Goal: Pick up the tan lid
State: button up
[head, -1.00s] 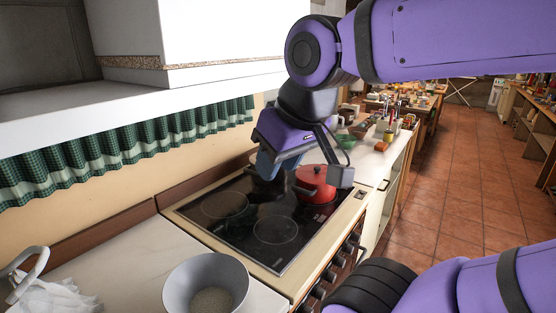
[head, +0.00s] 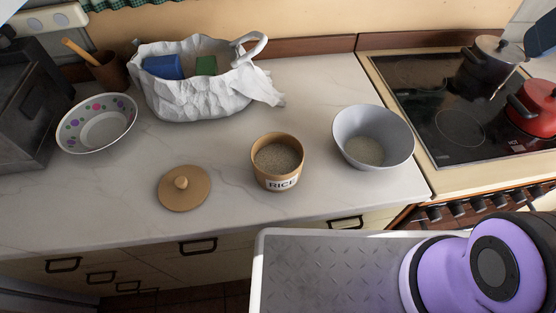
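The tan lid (head: 184,187) is a round wooden disc with a small knob on top. It lies flat, knob up, on the white marbled counter (head: 225,215), near the front edge and left of centre. To its right stands the open tan canister (head: 279,181) labelled RICE, with grain inside. Of my gripper, at most a dark blue piece (head: 541,36) shows at the upper right edge, over the stove and far from the lid. Its fingertips and opening cannot be made out.
A grey bowl (head: 372,131) with grain stands right of the canister. A white bag (head: 190,97) and a dotted bowl (head: 97,130) stand behind the lid. The stove (head: 425,95) holds a grey pot (head: 490,66) and a red pot (head: 530,112). The counter around the lid is clear.

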aim_at(185, 188)
jog(key=k+j+u, duration=0.15)
jog(key=j+u, duration=0.75)
jog(key=j, duration=0.2)
